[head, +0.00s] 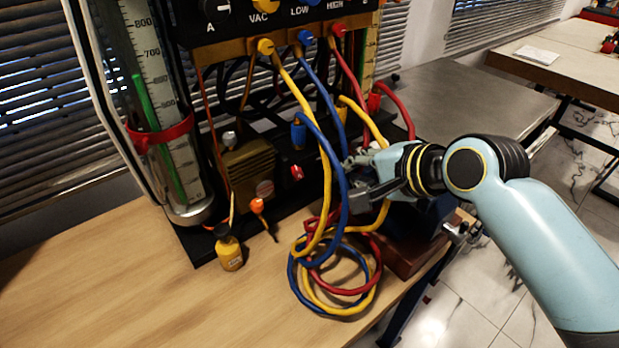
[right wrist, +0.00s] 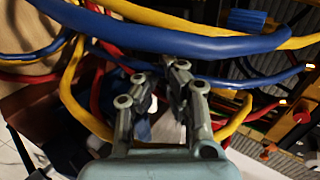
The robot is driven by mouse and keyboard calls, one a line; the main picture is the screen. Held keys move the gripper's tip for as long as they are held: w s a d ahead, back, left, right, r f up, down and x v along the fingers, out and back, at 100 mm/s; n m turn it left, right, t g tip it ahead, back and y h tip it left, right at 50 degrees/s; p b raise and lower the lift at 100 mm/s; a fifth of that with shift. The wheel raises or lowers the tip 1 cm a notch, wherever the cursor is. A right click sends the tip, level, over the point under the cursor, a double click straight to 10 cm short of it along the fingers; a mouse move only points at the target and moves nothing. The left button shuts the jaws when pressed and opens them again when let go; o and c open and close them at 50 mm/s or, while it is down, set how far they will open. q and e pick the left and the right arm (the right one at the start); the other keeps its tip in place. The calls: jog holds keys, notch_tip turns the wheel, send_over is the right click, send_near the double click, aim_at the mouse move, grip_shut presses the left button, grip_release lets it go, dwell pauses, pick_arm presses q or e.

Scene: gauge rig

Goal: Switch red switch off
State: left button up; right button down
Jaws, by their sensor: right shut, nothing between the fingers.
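The red switch (head: 297,173) is a small red piece with a pale face, low on the dark front of the rig in the head view. I cannot tell its position. My right gripper (head: 354,174) is just right of it, apart from it, with the looping blue and yellow hoses between. In the right wrist view the right gripper (right wrist: 158,75) has its fingers close together and empty, under a thick blue hose. I cannot make out the switch in that view. My left gripper is not in view.
Yellow (head: 303,100), blue (head: 324,83) and red hoses hang from the gauge panel and coil on the wooden table (head: 120,285). A glass tube (head: 160,110) stands at left. The table's front left is clear.

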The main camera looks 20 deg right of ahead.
aim_at(297, 172)
jog(key=x, duration=1.4)
